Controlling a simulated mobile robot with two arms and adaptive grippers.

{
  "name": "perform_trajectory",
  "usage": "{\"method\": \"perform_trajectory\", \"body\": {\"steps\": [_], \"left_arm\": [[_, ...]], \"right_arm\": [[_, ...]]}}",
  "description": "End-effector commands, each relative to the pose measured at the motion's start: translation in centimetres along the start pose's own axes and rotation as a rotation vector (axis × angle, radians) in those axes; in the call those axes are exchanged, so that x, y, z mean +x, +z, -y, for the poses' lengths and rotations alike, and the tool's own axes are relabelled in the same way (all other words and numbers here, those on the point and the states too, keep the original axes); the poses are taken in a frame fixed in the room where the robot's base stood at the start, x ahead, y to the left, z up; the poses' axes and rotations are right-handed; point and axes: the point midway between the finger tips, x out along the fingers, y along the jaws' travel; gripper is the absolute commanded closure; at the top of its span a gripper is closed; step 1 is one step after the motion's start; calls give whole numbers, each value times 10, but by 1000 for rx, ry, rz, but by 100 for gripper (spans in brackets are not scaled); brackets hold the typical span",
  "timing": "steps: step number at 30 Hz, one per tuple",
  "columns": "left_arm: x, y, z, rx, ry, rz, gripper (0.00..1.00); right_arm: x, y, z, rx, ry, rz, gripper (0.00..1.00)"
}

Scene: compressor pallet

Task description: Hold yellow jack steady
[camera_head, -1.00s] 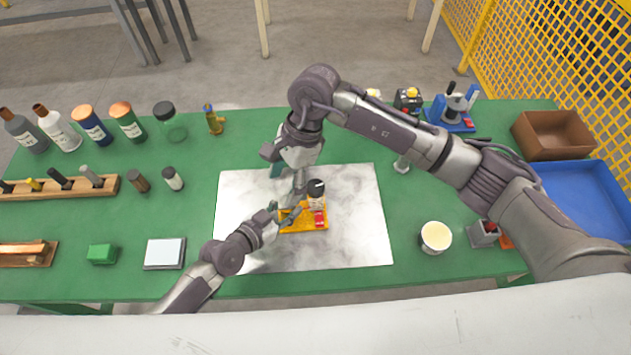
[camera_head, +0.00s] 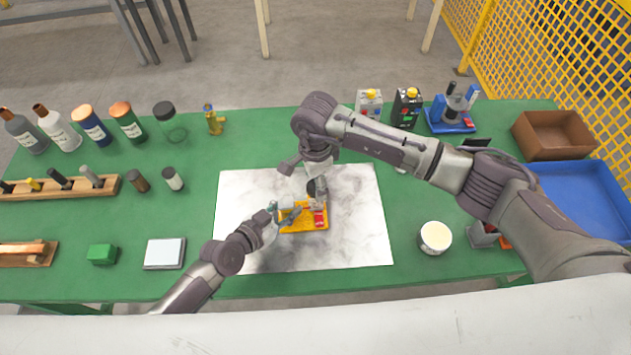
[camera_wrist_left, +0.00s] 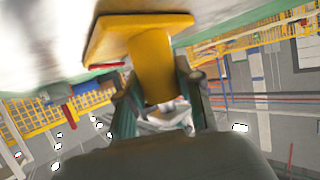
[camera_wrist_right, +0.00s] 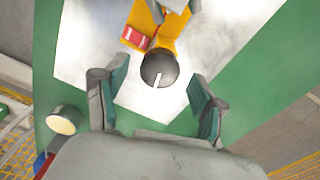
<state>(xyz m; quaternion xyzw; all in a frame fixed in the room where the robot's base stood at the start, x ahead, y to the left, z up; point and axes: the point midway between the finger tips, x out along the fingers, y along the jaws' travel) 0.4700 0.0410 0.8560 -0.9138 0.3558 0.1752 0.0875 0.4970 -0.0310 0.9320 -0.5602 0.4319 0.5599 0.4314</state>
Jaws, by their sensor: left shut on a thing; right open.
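The yellow jack (camera_head: 304,222) stands on the white marble-look mat (camera_head: 350,240) at the middle of the table, with a red block (camera_head: 320,217) at its right side. My right gripper (camera_head: 312,194) is above the jack's far side. In the right wrist view its fingers (camera_wrist_right: 157,98) are wide apart, with a round black knob (camera_wrist_right: 160,69) ahead between them, seemingly untouched.
A white round tin (camera_head: 435,237) and a grey device (camera_head: 483,233) stand right of the mat. A brown box (camera_head: 556,135) and blue tray (camera_head: 582,200) are at the right. Bottles (camera_head: 92,125) line the back left; a green block (camera_head: 102,253) lies front left.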

Motion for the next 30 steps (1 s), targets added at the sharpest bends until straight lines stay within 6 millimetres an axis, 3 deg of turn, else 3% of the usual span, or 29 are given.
{"method": "perform_trajectory", "body": {"steps": [4,13,24,30], "left_arm": [[0,0,1,2,-2,0,100],[0,0,1,2,-2,0,100],[0,0,1,2,-2,0,100],[0,0,1,2,-2,0,100]], "right_arm": [[10,0,0,1,0,1,30],[12,0,0,0,-1,1,30],[12,0,0,0,-1,1,91],[11,0,0,13,-1,1,91]]}}
